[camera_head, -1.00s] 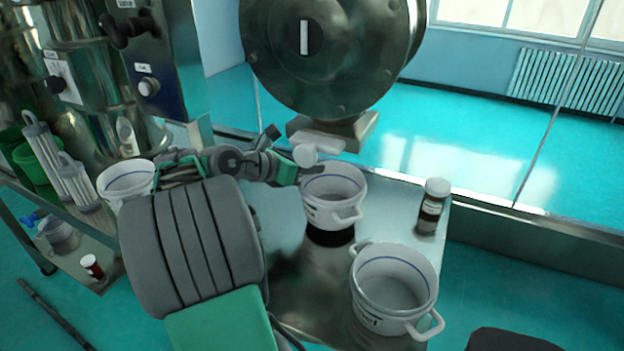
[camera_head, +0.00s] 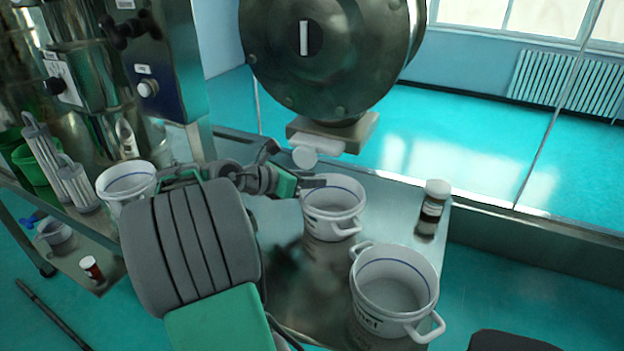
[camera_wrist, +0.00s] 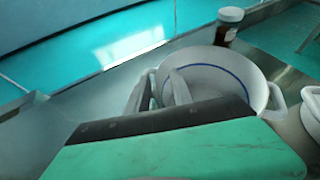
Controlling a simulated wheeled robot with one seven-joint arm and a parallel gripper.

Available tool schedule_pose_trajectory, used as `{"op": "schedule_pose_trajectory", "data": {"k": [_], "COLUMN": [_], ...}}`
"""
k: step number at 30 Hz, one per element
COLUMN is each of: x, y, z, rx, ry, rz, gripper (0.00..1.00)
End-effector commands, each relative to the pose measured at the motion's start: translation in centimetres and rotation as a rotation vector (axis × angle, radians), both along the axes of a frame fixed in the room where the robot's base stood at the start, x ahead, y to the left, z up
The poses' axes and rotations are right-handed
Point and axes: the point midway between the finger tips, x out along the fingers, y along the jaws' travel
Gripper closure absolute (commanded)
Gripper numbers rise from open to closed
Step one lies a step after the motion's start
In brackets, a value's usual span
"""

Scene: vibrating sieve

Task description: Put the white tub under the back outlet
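A white tub (camera_head: 334,222) with a blue line inside stands upright on the steel table, below and slightly right of the white outlet spout (camera_head: 305,157). The same tub fills the middle of the wrist view (camera_wrist: 235,85). My gripper (camera_head: 313,182) is at the tub's left rim. In the wrist view my gripper's fingers (camera_wrist: 160,85) straddle the rim and handle side, one outside and one inside, and look shut on it. The exact contact is hard to see.
A second white tub (camera_head: 368,318) stands at the table's front right corner. A brown bottle with a white cap (camera_head: 432,207) stands right of the middle tub. Another white tub (camera_head: 112,188) is at the left. The big round steel sieve housing (camera_head: 330,60) hangs above.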

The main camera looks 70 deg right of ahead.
Motion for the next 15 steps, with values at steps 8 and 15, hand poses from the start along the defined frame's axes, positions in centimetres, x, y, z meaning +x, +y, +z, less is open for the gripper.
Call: {"op": "schedule_pose_trajectory", "data": {"k": [8, 15], "x": [3.0, 5.2], "y": [4.5, 8.4], "z": [2.5, 4.6], "rx": [-0.001, 0.000], "ry": [-0.003, 0.000], "rz": [0.009, 0.005], "gripper": [0.72, 0.72]}}
